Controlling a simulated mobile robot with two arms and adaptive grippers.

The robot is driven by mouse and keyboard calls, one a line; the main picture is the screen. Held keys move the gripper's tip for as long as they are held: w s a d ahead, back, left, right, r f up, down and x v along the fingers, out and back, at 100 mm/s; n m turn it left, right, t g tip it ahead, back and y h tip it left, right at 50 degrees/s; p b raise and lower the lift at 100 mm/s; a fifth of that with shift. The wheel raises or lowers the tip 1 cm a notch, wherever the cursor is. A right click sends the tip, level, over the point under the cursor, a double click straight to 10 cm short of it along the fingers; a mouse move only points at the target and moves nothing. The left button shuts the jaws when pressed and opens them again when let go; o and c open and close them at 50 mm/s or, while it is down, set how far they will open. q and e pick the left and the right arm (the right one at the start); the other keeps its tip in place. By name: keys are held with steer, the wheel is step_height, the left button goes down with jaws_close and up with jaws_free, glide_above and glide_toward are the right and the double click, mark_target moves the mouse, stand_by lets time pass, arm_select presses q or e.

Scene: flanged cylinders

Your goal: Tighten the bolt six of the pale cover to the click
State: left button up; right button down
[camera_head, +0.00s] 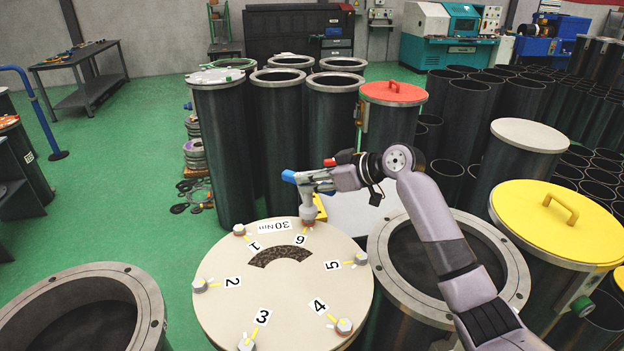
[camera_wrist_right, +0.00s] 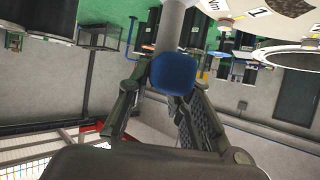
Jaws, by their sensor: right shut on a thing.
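The pale round cover (camera_head: 225,285) lies on a cylinder at the lower middle of the head view, marked with numbers 1 to 6 and "30 Nm". Bolt six is at its far edge, mostly hidden under a grey tool (camera_head: 308,200) with a blue end (camera_head: 289,176). The tool's lower end stands over that bolt; whether it is fully seated I cannot tell. My right gripper (camera_head: 318,183) is shut on the tool. In the right wrist view, the blue end (camera_wrist_right: 174,74) and grey shaft sit between my fingers. My left gripper is out of view.
An open flanged cylinder (camera_head: 510,272) stands right of the cover, beneath my right arm. Another (camera_head: 150,300) is at lower left. A yellow lid (camera_head: 590,235) is at right, a red lid (camera_head: 394,97) behind. Tall cylinders (camera_head: 222,150) stand behind the cover.

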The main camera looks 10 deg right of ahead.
steer(key=shift+f+b, duration=0.7)
steer(key=shift+f, duration=0.4)
stand_by(0.5)
steer(key=shift+f+m+t+h, duration=0.2)
steer(key=shift+m+t+h, duration=0.4)
steer(key=shift+m, duration=0.1)
steer(key=m+h, duration=0.1)
steer(key=m+t+h, duration=0.2)
steer(key=m, duration=0.1)
steer(key=shift+s+a+h, duration=0.15)
steer(key=shift+a+h, duration=0.15)
steer(key=shift+h, duration=0.1)
steer(key=m+h, duration=0.4)
steer(key=shift+a+m+t+h, duration=0.2)
steer(key=shift+m+t+h, duration=0.2)
steer(key=shift+f+m+h, duration=0.15)
steer(key=shift+m+h, duration=0.75)
steer(key=shift+h, duration=0.2)
